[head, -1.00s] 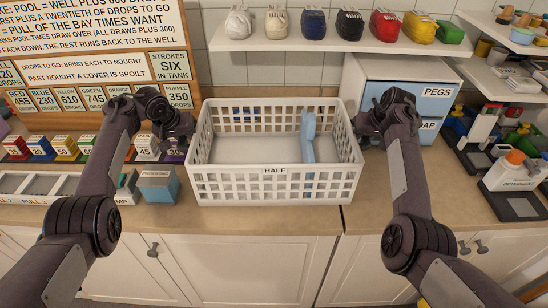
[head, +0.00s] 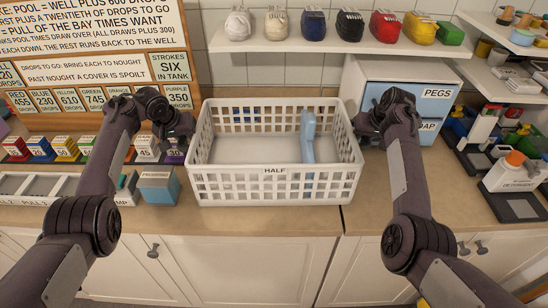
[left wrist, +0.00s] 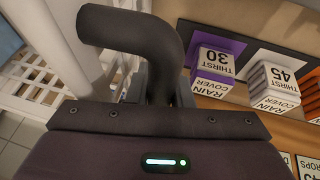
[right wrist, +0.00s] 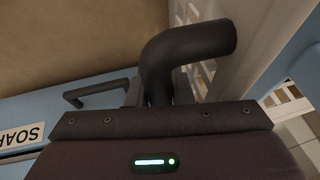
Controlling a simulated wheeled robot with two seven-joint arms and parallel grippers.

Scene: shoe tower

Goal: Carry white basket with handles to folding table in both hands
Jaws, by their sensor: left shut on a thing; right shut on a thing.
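The white basket (head: 275,188), a latticed plastic one with a "HALF" label, stands upright at the counter's front, in the middle of the head view. A blue divider-like piece (head: 308,140) stands inside it toward the right. My left gripper (head: 188,126) is at the basket's left end, shut on it; the basket's wall shows at the left of the left wrist view (left wrist: 75,50). My right gripper (head: 362,124) is at the right end, shut on it; the lattice shows in the right wrist view (right wrist: 225,70). The fingertips are mostly hidden. I see no folding table.
A blue box (head: 158,186) stands just left of the basket, and small labelled boxes (head: 65,148) line the counter behind it. A blue drawer unit (head: 425,95) is close behind my right gripper. A shelf (head: 335,42) with yarn-like bundles hangs above.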

